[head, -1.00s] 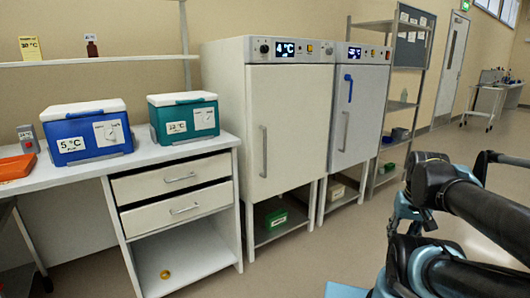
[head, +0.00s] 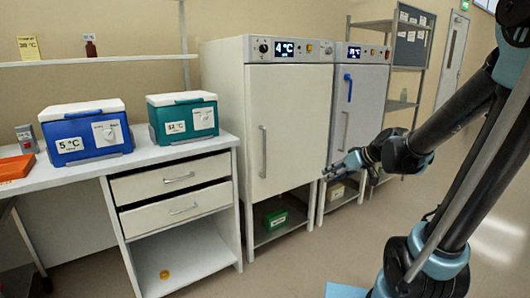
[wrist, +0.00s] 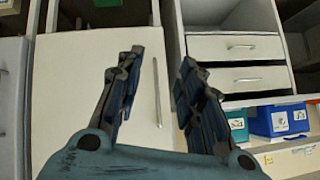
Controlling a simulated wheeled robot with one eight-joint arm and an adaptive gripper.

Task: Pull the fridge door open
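The fridge (head: 290,130) is the white cabinet whose display reads 4 °C. Its door is shut, with a vertical grey bar handle (head: 263,152) near the door's left edge. My gripper (head: 328,172) is in front of the lower right part of the cabinet, to the right of the handle in the head view. In the wrist view my gripper (wrist: 162,62) is open and empty, fingers spread. There the handle (wrist: 157,92) shows beyond the gap between the fingers, on the white door (wrist: 80,80), apart from them.
A second cabinet (head: 366,95) with a blue handle stands to the right. A bench (head: 110,165) with drawers stands to the left, holding a blue cooler (head: 85,140) and a teal cooler (head: 182,125). A green box (head: 275,219) sits below the fridge. The floor in front is clear.

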